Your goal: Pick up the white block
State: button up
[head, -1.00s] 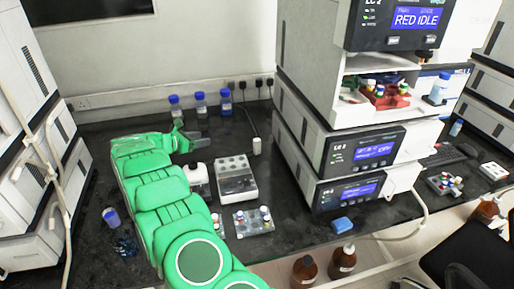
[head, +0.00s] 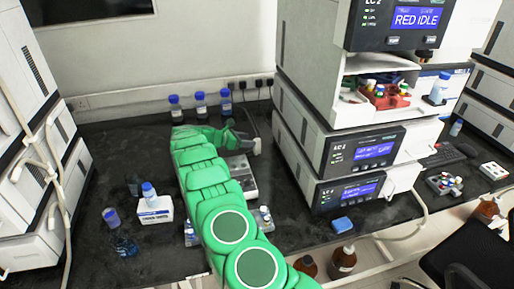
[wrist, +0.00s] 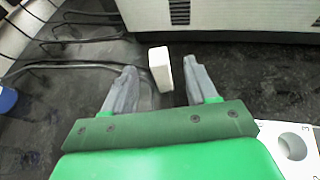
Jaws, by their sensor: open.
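The white block (wrist: 161,68) stands upright on the dark bench, between and slightly beyond the tips of my gripper (wrist: 158,78) in the wrist view. In the head view the white block (head: 257,146) is partly visible just right of my gripper (head: 246,138), near the instrument stack. My green arm hides part of the bench there.
The instrument stack (head: 345,152) rises close to the right of the block. Blue-capped bottles (head: 200,105) stand behind, near the wall. A white vial rack (head: 238,178) is partly under my arm. Cables (wrist: 70,65) lie left of the gripper in the wrist view.

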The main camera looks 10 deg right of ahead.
aim_at(260, 141)
jog(key=shift+d+f, duration=0.25)
jog(key=shift+f, duration=0.15)
jog(key=shift+w+x, duration=0.2)
jog(key=shift+x, duration=3.4)
jog(key=shift+c, duration=0.3)
jog(key=c, duration=1)
